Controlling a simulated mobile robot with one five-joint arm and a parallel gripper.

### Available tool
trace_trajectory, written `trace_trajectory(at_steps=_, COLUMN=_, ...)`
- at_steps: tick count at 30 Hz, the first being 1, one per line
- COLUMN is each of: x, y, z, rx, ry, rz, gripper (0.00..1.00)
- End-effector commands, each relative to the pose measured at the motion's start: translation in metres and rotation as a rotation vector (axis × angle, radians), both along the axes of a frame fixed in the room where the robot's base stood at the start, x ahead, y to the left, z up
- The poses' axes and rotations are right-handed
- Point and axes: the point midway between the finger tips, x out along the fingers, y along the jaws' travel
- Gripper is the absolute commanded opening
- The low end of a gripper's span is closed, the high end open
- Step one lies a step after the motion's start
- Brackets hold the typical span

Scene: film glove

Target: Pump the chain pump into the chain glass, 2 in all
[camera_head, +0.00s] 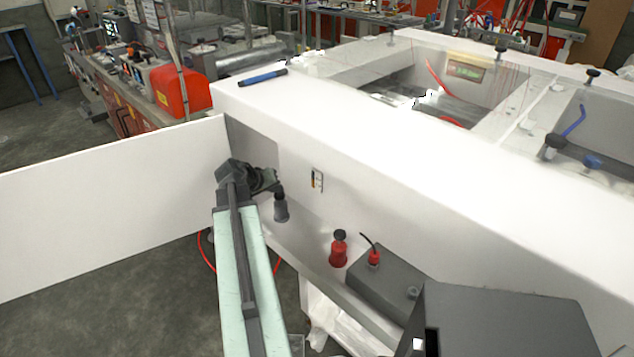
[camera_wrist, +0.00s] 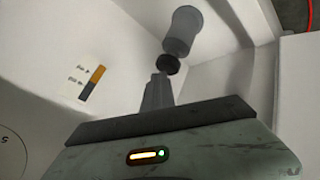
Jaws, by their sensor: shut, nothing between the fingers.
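My gripper (camera_head: 275,183) is shut and empty, just above a small grey bottle-like container (camera_head: 281,209) with a dark top at the left end of a shelf. In the wrist view my closed fingertips (camera_wrist: 160,82) point at its dark top (camera_wrist: 168,64), with the grey body (camera_wrist: 181,30) beyond. I cannot tell whether the fingertips touch the top. A red bottle (camera_head: 339,251) with a dark top stands farther right on the shelf. I cannot tell which of these is the chain pump. I cannot make out a chain glass for certain.
A grey box (camera_head: 388,285) with a red fitting (camera_head: 374,257) and a dark lever stands right of the red bottle. A white wall rises behind the shelf (camera_head: 312,265); a white panel (camera_head: 110,205) extends left. A blue pen (camera_head: 262,77) lies on the white top above.

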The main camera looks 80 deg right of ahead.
Motion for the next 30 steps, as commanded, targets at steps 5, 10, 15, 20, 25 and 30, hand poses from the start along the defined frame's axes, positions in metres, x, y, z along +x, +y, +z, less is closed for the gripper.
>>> trace_trajectory(at_steps=5, x=0.0, y=0.0, z=0.001, rx=0.001, ry=0.0, rz=-0.002, gripper=0.0)
trace_trajectory(at_steps=10, x=0.0, y=0.0, z=0.011, rx=0.001, ry=0.0, rz=-0.002, gripper=0.0)
trace_trajectory(at_steps=15, x=0.0, y=0.0, z=0.02, rx=0.001, ry=0.0, rz=-0.001, gripper=0.0)
trace_trajectory(at_steps=20, x=0.0, y=0.0, z=0.018, rx=0.001, ry=0.0, rz=-0.001, gripper=0.0)
trace_trajectory(at_steps=25, x=0.0, y=0.0, z=0.022, rx=0.0, ry=0.0, rz=0.0, gripper=0.0)
trace_trajectory(at_steps=30, x=0.001, y=0.0, z=0.042, rx=0.0, ry=0.0, rz=0.0, gripper=0.0)
